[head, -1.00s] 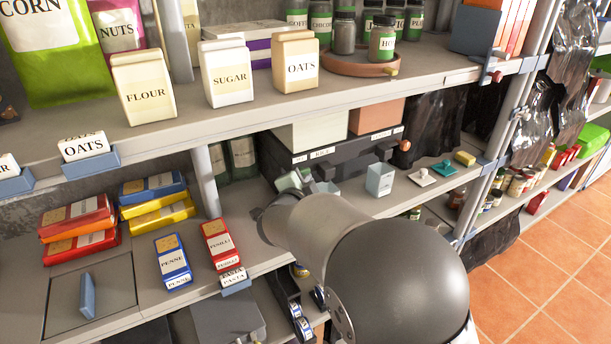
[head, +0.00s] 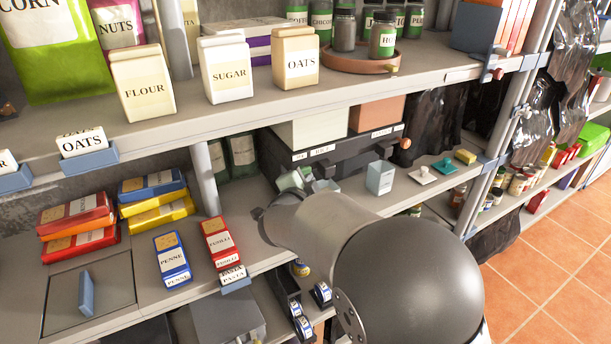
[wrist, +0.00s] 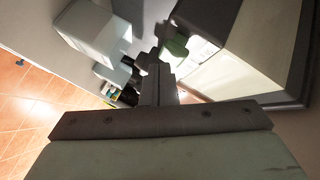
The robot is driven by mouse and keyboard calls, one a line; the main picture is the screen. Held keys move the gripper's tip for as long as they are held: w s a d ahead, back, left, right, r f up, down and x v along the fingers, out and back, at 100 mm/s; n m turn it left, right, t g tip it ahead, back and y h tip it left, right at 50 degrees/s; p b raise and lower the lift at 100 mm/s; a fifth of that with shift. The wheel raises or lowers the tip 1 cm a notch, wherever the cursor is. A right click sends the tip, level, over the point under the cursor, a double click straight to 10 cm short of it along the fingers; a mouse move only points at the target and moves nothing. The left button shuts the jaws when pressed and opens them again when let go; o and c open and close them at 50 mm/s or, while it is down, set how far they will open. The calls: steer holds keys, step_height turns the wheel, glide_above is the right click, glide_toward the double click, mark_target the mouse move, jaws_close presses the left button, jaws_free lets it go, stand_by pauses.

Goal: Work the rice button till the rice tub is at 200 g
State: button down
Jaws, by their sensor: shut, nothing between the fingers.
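A dark dispenser unit (head: 345,158) stands on the lower shelf, with small white labels too blurred to read surely. A cream box (head: 320,130) and a pinkish box (head: 377,115) sit on it. My gripper is at its front, partly hidden behind my arm in the head view. In the wrist view my gripper (wrist: 152,70) has its dark fingers shut and empty, close to a small rounded green part (wrist: 177,48); I cannot tell whether they touch or whether this is the rice button. A pale tub (head: 380,178) stands right of my gripper. No weight reading is legible.
An orange knob (head: 405,145) sits at the unit's right end. Two small knobbed lids, one white (head: 423,175) and one teal (head: 445,165), and a yellow block (head: 465,157) lie to the right. The upper shelf (head: 210,112) overhangs at left.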

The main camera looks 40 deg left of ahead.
steer(key=shift+s+d, duration=0.15)
steer(key=shift+d, duration=0.25)
steer(key=shift+d, duration=0.1)
steer(key=d+b, duration=0.1)
steer(key=s+d, duration=0.1)
steer(key=d, duration=0.1)
steer(key=s+d+b, duration=0.1)
steer(key=shift+d+b, duration=0.2)
steer(key=shift+b, duration=0.15)
stand_by(0.7)
